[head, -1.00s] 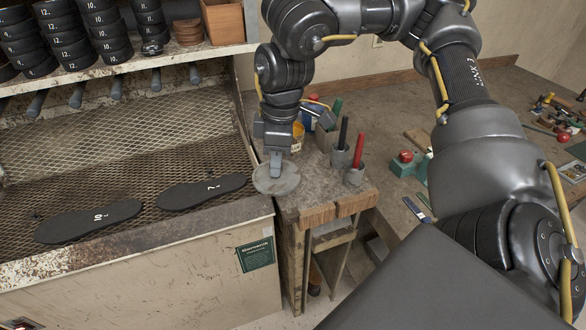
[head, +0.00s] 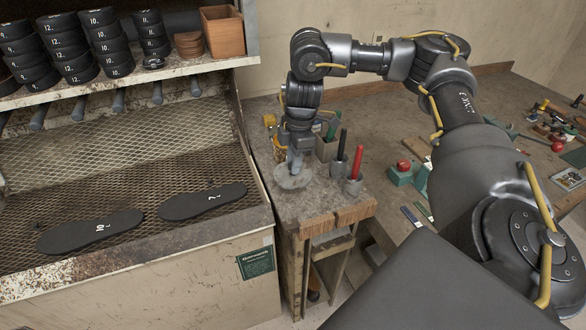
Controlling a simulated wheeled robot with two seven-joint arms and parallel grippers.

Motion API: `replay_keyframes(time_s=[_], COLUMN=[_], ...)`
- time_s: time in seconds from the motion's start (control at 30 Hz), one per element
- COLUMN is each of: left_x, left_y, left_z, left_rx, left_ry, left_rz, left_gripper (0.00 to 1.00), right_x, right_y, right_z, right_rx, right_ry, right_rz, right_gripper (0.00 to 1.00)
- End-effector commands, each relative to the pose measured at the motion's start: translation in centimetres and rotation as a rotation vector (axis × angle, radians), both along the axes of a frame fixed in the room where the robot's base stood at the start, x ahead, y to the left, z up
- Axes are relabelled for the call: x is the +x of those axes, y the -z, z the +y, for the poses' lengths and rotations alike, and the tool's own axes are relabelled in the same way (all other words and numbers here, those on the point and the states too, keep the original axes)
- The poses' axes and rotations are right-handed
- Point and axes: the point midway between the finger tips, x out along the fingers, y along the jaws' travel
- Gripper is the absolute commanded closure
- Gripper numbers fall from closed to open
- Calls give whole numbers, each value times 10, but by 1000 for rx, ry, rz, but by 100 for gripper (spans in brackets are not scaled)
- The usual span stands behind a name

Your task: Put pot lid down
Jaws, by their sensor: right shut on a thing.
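The pot lid (head: 291,183) is a round, flat grey disc at the front left of the small wooden bench top (head: 322,205). My right gripper (head: 296,168) comes down from above and is shut on the middle of the lid. The lid looks level and lies at or just above the bench surface; I cannot tell whether it touches. My left gripper is not in view.
Two grey pots with a black-handled tool (head: 341,146) and a red-handled tool (head: 357,162) stand close right of the lid. A metal mesh tray (head: 140,155) with two black soles (head: 92,231) is at left. The bench's front edge is near.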

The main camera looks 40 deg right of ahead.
Motion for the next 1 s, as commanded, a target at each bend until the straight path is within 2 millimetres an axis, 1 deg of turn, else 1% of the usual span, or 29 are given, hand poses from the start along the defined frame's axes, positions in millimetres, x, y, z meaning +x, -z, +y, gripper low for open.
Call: replay_keyframes(time_s=[0.03,0.1,0.23,0.43,0.5,0.6,0.7,0.8,1.0], left_x=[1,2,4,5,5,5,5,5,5], left_y=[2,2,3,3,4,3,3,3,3], left_z=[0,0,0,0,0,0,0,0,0], left_rx=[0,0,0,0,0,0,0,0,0], left_ry=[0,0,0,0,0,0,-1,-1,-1], left_rz=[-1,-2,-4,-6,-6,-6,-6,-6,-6], left_gripper=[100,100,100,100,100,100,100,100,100], right_x=[6,12,19,21,25,23,24,24,24], right_y=[10,19,28,31,39,53,62,66,66], right_z=[-4,-9,-14,-15,-19,-18,-18,-18,-18], right_rx=[2,1,2,1,1,2,1,0,1], right_ry=[5,3,1,-1,3,0,1,1,0], right_rz=[2,1,-1,-3,0,2,1,-2,-3], right_gripper=[99,99,99,99,99,99,99,99,99])
